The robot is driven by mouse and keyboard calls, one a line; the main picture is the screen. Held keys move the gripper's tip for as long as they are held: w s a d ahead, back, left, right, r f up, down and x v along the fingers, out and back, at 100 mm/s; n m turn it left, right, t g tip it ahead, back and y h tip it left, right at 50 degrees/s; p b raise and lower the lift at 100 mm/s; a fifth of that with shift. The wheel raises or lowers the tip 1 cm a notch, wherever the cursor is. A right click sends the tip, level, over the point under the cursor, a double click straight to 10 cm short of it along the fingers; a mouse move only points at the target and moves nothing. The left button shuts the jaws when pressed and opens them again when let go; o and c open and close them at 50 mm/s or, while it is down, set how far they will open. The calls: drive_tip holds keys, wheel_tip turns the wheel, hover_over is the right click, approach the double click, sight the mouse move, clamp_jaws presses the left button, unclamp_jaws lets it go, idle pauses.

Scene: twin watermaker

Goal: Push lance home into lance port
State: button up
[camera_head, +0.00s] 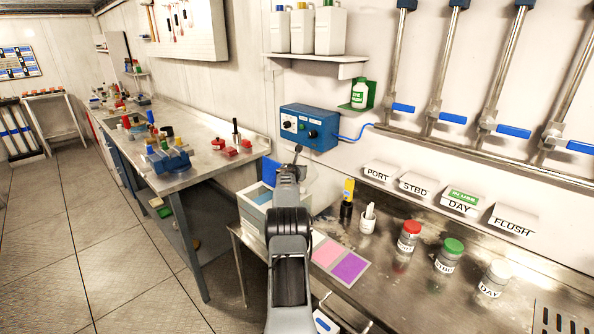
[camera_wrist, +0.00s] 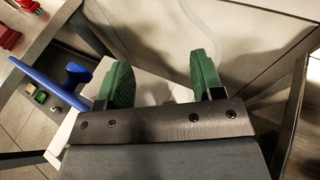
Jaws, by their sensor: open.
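My gripper (camera_wrist: 163,85) is open in the wrist view, its two green-padded fingers apart with nothing visible between them. I cannot tell whether this is the lance. I cannot make out the lance port.
A blue control box (camera_head: 309,127) with a blue hose is on the wall behind. A pale open bin (camera_head: 252,212) stands left of my arm. The right bench holds red-, green- and white-capped jars (camera_head: 449,256). A blue vise (camera_head: 167,160) sits on the left bench. The left floor is clear.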

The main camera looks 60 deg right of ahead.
drive_tip(key=shift+a+f+b, duration=0.15)
drive_tip(key=shift+f+b, duration=0.1)
drive_tip(key=shift+b, duration=0.1)
drive_tip(key=shift+s+a+b, duration=0.15)
drive_tip(key=shift+a+b, duration=0.05)
drive_tip(key=shift+b, duration=0.2)
drive_tip(key=b+v, duration=0.6)
drive_tip(key=v, duration=0.7)
drive_tip(key=shift+r, duration=0.45)
